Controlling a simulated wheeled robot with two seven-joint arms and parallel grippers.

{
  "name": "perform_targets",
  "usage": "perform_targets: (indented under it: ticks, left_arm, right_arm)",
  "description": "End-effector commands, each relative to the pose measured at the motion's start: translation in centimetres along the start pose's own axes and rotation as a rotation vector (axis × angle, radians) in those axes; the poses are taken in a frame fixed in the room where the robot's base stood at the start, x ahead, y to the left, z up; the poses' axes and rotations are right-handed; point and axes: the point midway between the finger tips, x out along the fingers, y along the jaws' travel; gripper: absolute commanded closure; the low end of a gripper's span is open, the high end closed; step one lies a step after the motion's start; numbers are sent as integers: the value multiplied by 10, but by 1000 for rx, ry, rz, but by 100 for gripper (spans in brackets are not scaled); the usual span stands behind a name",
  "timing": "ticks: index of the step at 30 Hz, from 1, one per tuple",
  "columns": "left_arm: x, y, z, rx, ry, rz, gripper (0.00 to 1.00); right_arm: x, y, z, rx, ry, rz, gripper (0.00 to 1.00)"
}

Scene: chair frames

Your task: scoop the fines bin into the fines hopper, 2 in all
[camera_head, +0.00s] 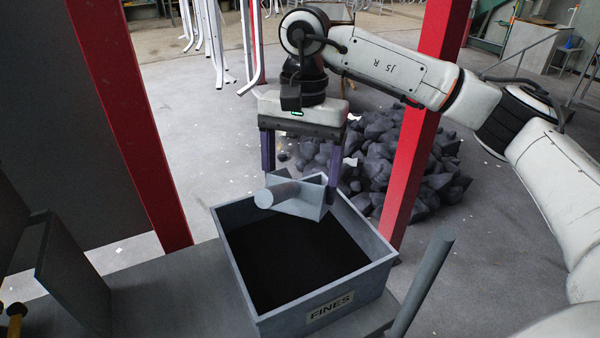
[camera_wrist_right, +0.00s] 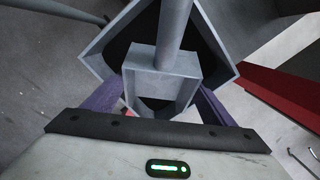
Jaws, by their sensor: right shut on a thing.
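A grey open box labelled FINES (camera_head: 330,308) stands on a grey surface, with dark black material or shadow inside. My right gripper (camera_head: 300,183) points down over the box's far side, its two purple fingers shut on a grey scoop (camera_head: 308,203). The scoop's round handle points toward the lower left in the head view. In the right wrist view the scoop (camera_wrist_right: 150,80) sits between the fingers over the box (camera_wrist_right: 108,40). A dark patch shows in the scoop; I cannot tell if it is fines. My left gripper is not in view. No separate hopper can be made out.
Red posts (camera_head: 128,120) stand left and right (camera_head: 425,110) of the box. A heap of dark rocks (camera_head: 400,165) lies on the floor behind. A grey bar (camera_head: 425,280) rises at the box's right front. A grey upright plate (camera_head: 72,270) stands at left.

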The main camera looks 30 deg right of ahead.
Motion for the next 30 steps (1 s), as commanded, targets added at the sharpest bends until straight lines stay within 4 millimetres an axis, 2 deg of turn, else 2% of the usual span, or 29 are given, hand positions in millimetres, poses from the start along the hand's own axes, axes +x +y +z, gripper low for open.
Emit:
perform_targets:
  ticks: [3, 8, 20, 30]
  left_arm:
    - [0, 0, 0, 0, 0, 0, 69]
    - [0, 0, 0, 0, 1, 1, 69]
    - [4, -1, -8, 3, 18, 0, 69]
    - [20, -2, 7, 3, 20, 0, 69]
  right_arm:
    - [-2, -2, -8, 99, -21, -9, 50]
    - [5, -2, -10, 122, -24, -12, 50]
    - [52, -2, -14, 117, -23, -11, 50]
    - [95, -2, -17, 116, -23, -12, 50]
